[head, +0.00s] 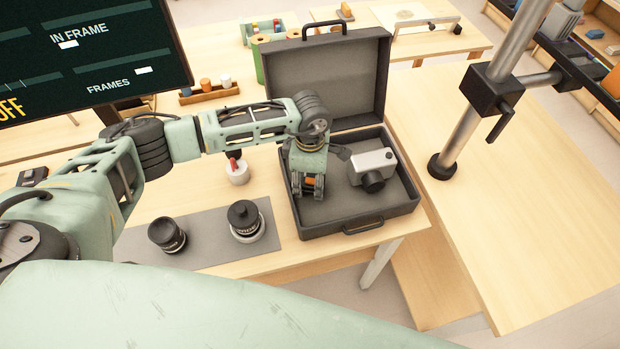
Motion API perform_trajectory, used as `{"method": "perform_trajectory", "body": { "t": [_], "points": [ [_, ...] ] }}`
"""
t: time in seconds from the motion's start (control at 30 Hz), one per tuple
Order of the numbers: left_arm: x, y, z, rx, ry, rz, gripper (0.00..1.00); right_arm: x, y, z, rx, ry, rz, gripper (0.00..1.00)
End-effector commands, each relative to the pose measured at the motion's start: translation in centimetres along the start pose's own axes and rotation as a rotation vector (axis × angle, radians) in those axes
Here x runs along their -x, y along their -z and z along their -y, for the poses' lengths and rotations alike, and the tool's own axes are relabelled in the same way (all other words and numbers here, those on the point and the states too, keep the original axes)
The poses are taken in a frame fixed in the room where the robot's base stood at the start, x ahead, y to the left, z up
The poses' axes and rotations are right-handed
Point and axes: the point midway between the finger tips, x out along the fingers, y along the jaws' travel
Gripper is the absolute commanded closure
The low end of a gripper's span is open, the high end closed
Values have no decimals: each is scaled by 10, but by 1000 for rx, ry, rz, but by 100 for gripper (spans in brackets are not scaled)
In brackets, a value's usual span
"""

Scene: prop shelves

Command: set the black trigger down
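My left gripper (309,190) points down into the open grey case (345,222), over the left part of its floor. A small orange patch shows between its fingers. I cannot tell whether it belongs to a held thing or how far the fingers are shut. No black trigger can be made out clearly; the gripper and wrist hide that spot. A silver camera (375,160) with a black lens lies in the case to the right of the gripper, apart from the fingers. My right gripper is not in view.
The case lid (325,80) stands open behind. Two black lenses (167,235) (245,218) stand on a grey mat (208,250) to the left. A white pot (237,173) with a red top is behind them. A metal post (465,130) rises at the right.

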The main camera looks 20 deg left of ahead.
Motion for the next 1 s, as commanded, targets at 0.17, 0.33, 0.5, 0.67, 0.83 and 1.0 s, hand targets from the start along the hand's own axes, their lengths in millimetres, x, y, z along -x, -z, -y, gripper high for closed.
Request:
{"method": "perform_trajectory", "body": {
  "t": [0.17, 0.33, 0.5, 0.67, 0.83, 1.0],
  "points": [
    [4, 0, 0, 0, 0, 0, 54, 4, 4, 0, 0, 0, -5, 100],
    [22, 0, -2, -1, -6, 2, 54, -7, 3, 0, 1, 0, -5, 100],
    [59, 0, -2, -1, -7, 2, 54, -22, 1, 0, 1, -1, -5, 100],
    [92, 0, -2, -1, -6, 2, 54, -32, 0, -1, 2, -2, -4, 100],
    [115, 0, -1, 1, -2, 1, 54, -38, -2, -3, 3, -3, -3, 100],
    [123, 0, 0, 0, -1, 0, 54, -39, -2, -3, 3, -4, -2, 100]
  ]
}}
